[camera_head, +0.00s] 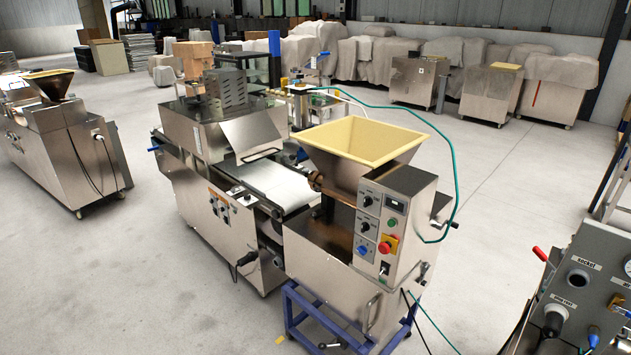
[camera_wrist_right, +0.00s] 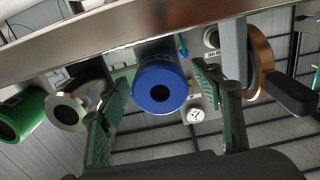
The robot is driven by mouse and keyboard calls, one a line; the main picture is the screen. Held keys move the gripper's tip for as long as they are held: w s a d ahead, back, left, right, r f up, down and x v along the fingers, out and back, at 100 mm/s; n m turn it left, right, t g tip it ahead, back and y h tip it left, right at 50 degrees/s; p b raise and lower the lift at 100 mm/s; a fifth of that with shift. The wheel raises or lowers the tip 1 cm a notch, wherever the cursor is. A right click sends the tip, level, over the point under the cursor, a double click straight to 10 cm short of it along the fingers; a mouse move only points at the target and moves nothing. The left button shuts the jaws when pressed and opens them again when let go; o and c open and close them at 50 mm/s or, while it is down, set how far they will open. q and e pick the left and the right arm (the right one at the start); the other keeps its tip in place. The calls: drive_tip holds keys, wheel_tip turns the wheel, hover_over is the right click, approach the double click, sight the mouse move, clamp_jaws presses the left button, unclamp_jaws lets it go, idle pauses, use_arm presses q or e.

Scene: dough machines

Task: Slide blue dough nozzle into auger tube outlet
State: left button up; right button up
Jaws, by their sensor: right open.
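The blue dough nozzle (camera_wrist_right: 160,88) shows in the right wrist view as a thick blue ring with a dark centre hole. My right gripper (camera_wrist_right: 156,98) is open, with one green-padded finger on each side of the nozzle; visible gaps remain on both sides. Whether the nozzle lies between the pads or beyond them in depth is unclear. In the head view, a bronze tube (camera_head: 338,199) runs under the cream-rimmed hopper (camera_head: 362,140) of the dough machine; I cannot tell which end is the auger outlet. My left gripper is in neither view.
A silver nozzle (camera_wrist_right: 68,107) and a green nozzle (camera_wrist_right: 17,116) sit left of the blue one. A bronze wheel with a black handle (camera_wrist_right: 290,97) is at the right. In the head view, a control panel (camera_head: 585,285) fills the lower right; the floor (camera_head: 490,195) between is clear.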

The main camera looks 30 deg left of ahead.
drive_tip(key=shift+p, duration=0.5)
idle(0.8)
drive_tip(key=c, duration=1.4)
drive_tip(key=o, duration=0.8)
drive_tip(key=shift+r, duration=0.1)
drive_tip(key=c, duration=0.7)
drive_tip(key=shift+s+a, duration=0.15)
drive_tip(key=shift+s, duration=0.3)
drive_tip(key=shift+p+v, duration=0.55)
drive_tip(key=shift+v, duration=0.75)
